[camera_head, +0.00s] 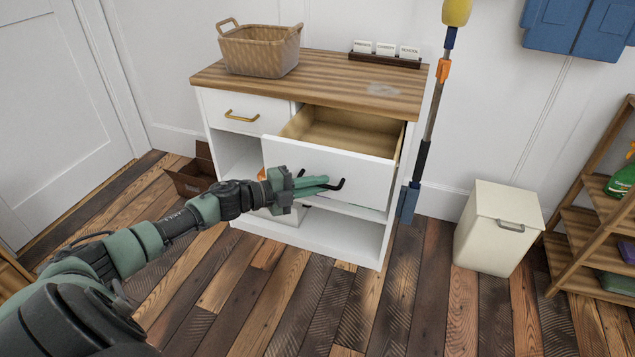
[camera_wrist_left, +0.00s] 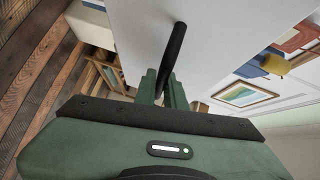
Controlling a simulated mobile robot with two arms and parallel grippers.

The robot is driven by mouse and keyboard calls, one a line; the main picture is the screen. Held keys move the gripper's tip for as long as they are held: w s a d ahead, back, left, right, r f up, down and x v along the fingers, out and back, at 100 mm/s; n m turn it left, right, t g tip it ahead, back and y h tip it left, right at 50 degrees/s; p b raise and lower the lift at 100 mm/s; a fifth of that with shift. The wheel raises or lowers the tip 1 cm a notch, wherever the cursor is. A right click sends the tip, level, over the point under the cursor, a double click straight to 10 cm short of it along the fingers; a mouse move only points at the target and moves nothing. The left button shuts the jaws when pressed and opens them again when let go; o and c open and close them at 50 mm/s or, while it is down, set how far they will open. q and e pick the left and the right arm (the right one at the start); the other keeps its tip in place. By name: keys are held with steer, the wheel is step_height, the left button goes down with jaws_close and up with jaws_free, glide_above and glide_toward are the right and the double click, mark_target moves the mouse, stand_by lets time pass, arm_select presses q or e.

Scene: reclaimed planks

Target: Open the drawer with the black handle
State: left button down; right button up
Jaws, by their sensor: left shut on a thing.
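The drawer (camera_head: 310,160) with the black handle (camera_head: 338,184) is pulled well out of the white cabinet, and its wooden inside shows empty where I can see it. My left gripper (camera_head: 322,184) is at the drawer's front, shut on the black handle. The left wrist view shows the dark handle bar (camera_wrist_left: 176,55) running between the green fingers (camera_wrist_left: 165,88). Part of the handle is hidden by the gripper. My right gripper is not in view.
A wicker basket (camera_head: 262,50) and a small rack of cards (camera_head: 385,53) stand on the cabinet top (camera_head: 335,75). A brass-handled drawer (camera_head: 242,112) is shut at the left. A mop (camera_head: 430,120), a cream bin (camera_head: 498,228) and a wooden shelf (camera_head: 572,240) are at the right. The floor in front is clear.

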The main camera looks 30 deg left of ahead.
arm_select(q)
steer(key=shift+s+d, duration=0.1)
steer(key=shift+s, duration=0.25)
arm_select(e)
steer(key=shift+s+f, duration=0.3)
arm_select(q)
steer(key=c, duration=1.5)
jaws_free()
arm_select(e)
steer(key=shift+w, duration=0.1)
